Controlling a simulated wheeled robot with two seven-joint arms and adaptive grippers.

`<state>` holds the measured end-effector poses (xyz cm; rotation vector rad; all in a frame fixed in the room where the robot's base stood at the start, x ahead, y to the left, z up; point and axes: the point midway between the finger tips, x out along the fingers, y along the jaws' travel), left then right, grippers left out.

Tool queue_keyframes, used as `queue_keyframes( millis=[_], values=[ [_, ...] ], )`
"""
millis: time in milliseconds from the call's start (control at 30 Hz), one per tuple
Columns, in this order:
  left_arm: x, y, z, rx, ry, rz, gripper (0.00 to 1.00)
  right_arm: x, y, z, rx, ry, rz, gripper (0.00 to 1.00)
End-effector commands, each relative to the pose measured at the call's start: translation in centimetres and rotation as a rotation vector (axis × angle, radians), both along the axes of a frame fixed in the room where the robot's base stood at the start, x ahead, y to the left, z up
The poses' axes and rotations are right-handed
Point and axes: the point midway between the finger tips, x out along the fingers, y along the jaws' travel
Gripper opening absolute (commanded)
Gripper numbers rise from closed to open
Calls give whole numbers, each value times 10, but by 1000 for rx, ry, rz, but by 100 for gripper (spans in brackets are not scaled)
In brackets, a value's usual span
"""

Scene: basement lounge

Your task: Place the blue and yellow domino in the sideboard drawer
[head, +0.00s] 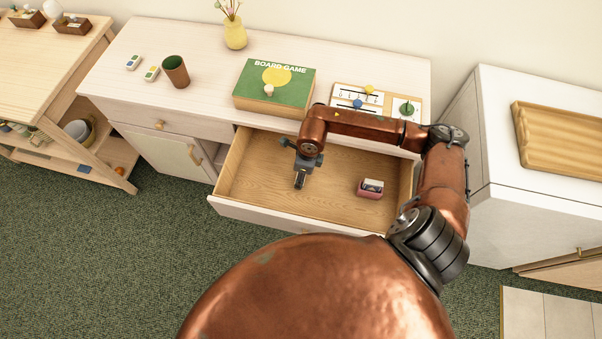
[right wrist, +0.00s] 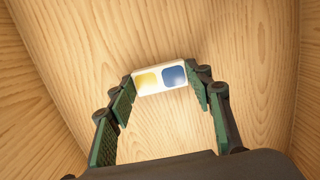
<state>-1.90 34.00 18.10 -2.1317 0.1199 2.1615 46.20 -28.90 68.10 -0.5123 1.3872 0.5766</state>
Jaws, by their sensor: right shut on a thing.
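The sideboard drawer (head: 335,196) is pulled open, with its bare wooden bottom showing. My right gripper (head: 299,184) reaches down into the drawer's left-middle part. In the right wrist view my right gripper (right wrist: 166,84) is shut on the blue and yellow domino (right wrist: 162,77), a white tile with a yellow patch and a blue patch. The domino is held between the fingertips over the wooden drawer bottom (right wrist: 165,35). I cannot tell whether it touches the bottom. In the head view the domino is too small and hidden to make out. My left gripper is not in view.
A small pink-and-white box (head: 370,188) lies in the drawer's right part.

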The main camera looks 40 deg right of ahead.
Motion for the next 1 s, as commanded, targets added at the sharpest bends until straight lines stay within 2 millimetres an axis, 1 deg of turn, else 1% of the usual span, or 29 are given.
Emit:
queue_keyframes(
  millis=[167,300,333,567,867,1000],
  values=[
    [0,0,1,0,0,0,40,1,0,2,-1,-2,0,30],
    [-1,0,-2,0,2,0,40,0,0,-2,0,-1,0,30],
    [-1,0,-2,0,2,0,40,0,0,-2,0,-1,0,48],
    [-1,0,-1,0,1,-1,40,0,0,-1,0,-1,0,64],
    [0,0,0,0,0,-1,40,0,0,0,0,-1,0,64],
    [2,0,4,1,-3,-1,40,0,-1,12,-1,-2,0,64]
  ],
)
